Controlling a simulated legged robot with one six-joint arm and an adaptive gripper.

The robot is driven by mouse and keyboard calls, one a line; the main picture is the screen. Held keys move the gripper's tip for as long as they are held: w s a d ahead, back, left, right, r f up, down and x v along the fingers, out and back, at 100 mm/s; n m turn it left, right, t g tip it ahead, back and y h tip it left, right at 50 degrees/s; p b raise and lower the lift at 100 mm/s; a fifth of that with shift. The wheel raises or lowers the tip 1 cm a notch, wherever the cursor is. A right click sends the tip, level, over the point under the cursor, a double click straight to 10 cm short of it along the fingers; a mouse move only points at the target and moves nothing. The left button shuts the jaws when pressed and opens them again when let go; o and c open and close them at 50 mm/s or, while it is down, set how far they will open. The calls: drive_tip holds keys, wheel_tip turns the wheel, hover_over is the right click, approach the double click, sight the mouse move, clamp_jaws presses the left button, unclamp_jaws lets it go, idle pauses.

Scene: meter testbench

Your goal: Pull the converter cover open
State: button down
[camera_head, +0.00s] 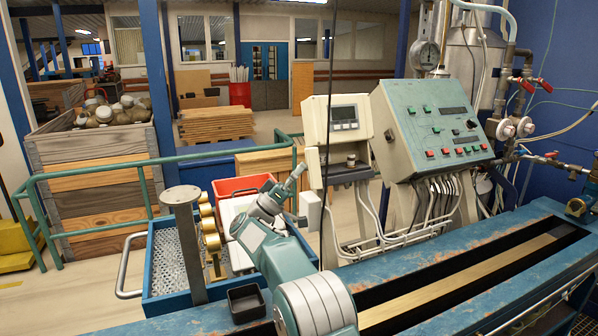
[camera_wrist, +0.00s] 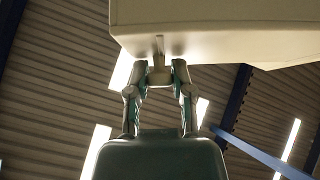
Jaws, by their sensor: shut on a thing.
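The converter (camera_head: 343,122) is a beige box with a small grey display, standing left of the green control panel in the head view. In the wrist view the pale underside of the converter cover (camera_wrist: 225,40) fills the top right, with a small tab (camera_wrist: 158,47) sticking down from it. My gripper (camera_head: 301,170) reaches up to the lower left of the converter. In the wrist view my gripper (camera_wrist: 159,75) has its two fingers closed on the tab. In the head view the fingertips are small and the grip is hard to make out.
A green sloped control panel (camera_head: 433,120) with buttons stands right of the converter. Cables hang below both. A blue bench (camera_head: 510,240) with a long slot runs across the front right. A blue cart (camera_head: 160,270) with a red bin (camera_head: 240,187) stands at left, beside a green railing (camera_head: 100,172).

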drive_tip(key=shift+w+d, duration=0.1)
drive_tip(key=c, duration=0.5)
unclamp_jaws()
drive_tip(key=shift+w, duration=0.1)
drive_tip(key=shift+f, duration=0.1)
drive_tip(key=v, duration=1.2)
